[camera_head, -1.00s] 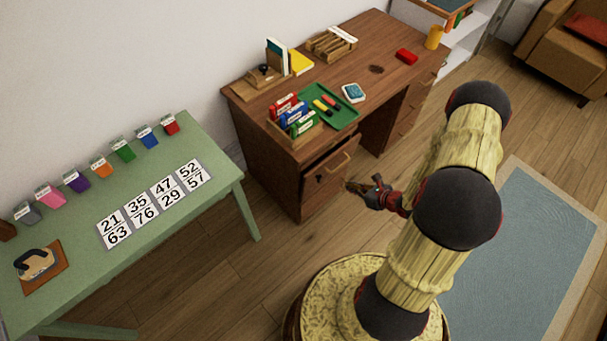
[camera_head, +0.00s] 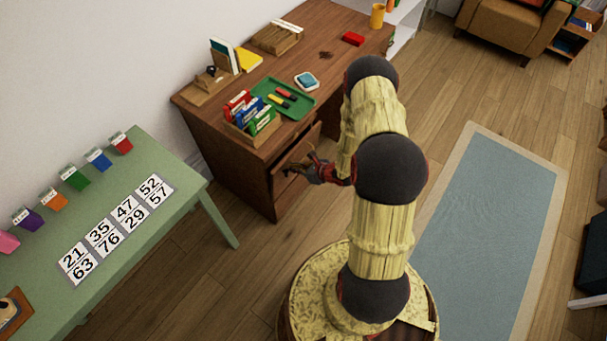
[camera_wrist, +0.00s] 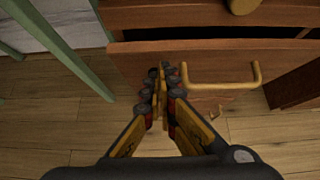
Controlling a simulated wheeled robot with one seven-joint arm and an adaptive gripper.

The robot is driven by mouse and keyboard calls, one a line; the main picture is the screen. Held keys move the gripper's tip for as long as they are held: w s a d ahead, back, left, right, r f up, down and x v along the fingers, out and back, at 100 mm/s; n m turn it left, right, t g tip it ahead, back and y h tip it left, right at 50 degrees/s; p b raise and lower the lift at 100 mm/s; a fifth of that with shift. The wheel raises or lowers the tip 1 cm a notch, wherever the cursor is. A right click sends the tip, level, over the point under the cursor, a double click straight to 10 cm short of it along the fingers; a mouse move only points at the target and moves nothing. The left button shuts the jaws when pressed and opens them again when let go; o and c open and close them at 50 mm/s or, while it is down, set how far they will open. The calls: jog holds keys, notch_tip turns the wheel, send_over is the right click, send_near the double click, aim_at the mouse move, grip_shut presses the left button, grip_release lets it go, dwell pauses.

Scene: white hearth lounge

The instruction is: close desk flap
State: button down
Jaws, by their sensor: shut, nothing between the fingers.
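The brown wooden desk (camera_head: 235,165) stands against the wall. Its front flap (camera_wrist: 135,62), a wooden panel with a brass bar handle (camera_wrist: 222,86), is partly open. In the wrist view a dark gap (camera_wrist: 210,34) shows along its top edge. My gripper (camera_wrist: 168,70) is shut and empty, its fingertips in front of the flap, just left of the handle. I cannot tell whether they touch the panel. In the head view my gripper (camera_head: 287,170) is at the desk's front and hides part of the flap.
A green table (camera_head: 165,225) with number cards and coloured pots stands left of the desk. A green tray (camera_head: 297,107) and a wooden file box (camera_head: 255,138) are on the desktop. A blue rug (camera_head: 490,215) lies to the right. Wooden floor is open between table and base.

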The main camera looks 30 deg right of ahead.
aim_at(285, 164)
jog(key=shift+w+a, duration=0.2)
jog(key=shift+w, duration=0.4)
jog(key=shift+w+a+r, duration=0.15)
jog(key=shift+w+a, duration=0.05)
jog(key=shift+w, duration=0.3)
jog(key=shift+w+a+r, duration=0.15)
jog(key=shift+w+a, duration=0.05)
jog(key=shift+w, duration=0.25)
jog(key=shift+s+d+b, duration=0.1)
jog(key=shift+b, duration=0.2)
